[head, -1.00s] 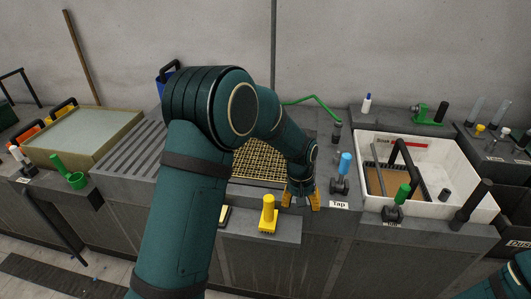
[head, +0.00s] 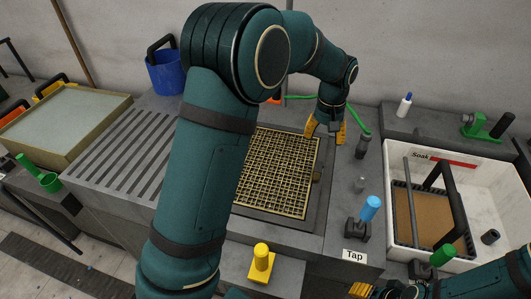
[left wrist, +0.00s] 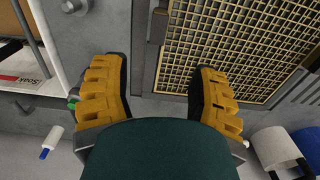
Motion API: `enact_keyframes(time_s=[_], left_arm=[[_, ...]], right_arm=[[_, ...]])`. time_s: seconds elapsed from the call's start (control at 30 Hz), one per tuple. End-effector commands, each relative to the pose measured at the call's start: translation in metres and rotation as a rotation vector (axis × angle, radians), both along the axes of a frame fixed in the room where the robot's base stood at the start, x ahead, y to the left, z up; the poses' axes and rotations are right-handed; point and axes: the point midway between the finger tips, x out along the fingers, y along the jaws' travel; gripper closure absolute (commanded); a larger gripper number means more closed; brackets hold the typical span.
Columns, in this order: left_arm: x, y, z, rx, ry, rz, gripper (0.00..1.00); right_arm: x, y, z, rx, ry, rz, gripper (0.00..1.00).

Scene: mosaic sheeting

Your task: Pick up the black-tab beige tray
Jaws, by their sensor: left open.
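A beige grid tray (head: 298,183) lies flat in a dark recess in the grey counter, partly hidden by my left arm in the head view. A small dark tab (head: 317,173) shows at its right edge. My left gripper (head: 326,136) is open and empty, above the tray's back right corner. In the left wrist view the grid tray (left wrist: 235,45) fills the upper right, and the open fingers (left wrist: 160,85) straddle the area by its edge, with the tab (left wrist: 158,27) beyond them. My right gripper (head: 362,291) shows only partly at the bottom edge.
A white Soak tub (head: 498,188) with a black-handled frame stands to the right. A blue-topped tap (head: 370,208), a dark bottle-like post (head: 362,147) and a green pipe (head: 357,118) stand between. A slatted drain (head: 130,160) lies left.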

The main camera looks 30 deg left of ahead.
Motion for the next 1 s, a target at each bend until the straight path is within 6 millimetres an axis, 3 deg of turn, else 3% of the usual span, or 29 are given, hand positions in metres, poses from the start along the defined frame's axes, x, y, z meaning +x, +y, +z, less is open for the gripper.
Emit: enact_keyframes(time_s=[0.4,0.77,1.0], left_arm=[[-0.001,0.0,-0.069,0.0,0.004,0.0,0.4],[0.0,-0.001,-0.093,0.0,0.001,0.0,0.4],[0.0,-0.003,-0.127,0.0,0.004,0.0,0.4]], right_arm=[[-0.003,0.0,-0.014,0.002,0.008,0.005,0.45],[-0.002,0.0,-0.019,0.001,0.004,0.005,0.45],[-0.001,0.0,-0.028,0.0,0.001,0.004,0.45]])
